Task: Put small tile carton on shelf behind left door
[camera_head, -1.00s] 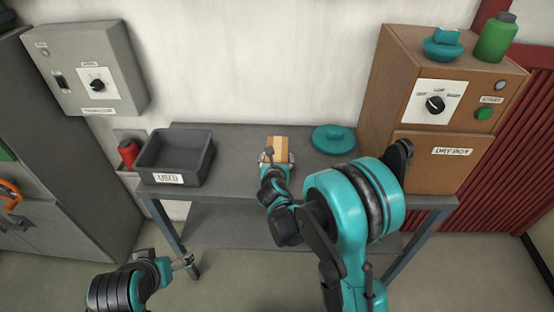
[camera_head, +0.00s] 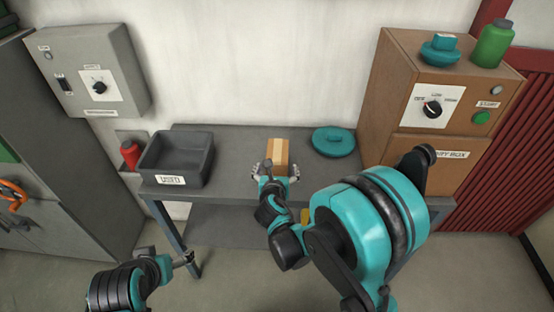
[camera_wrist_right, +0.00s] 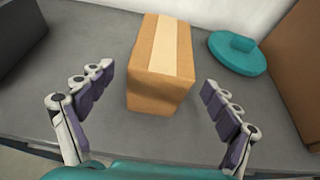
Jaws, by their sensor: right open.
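The small tile carton (camera_head: 277,151), brown with a pale tape strip, stands on the grey table. It also shows in the right wrist view (camera_wrist_right: 160,72). My right gripper (camera_head: 276,173) is open at the carton's near end, also seen in the right wrist view (camera_wrist_right: 158,86). Its fingers are spread to either side, with visible gaps to the carton. My left gripper (camera_head: 184,260) is low in front of the table's left leg, clear of the carton; its jaw state is too small to tell. A grey cabinet (camera_head: 60,190) with an orange handle (camera_head: 12,195) stands at left.
A dark bin (camera_head: 176,160) sits left of the carton on the table (camera_head: 235,165). A teal lidded object (camera_head: 333,141) lies to its right. A brown dry box (camera_head: 395,105) stands at the table's right end.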

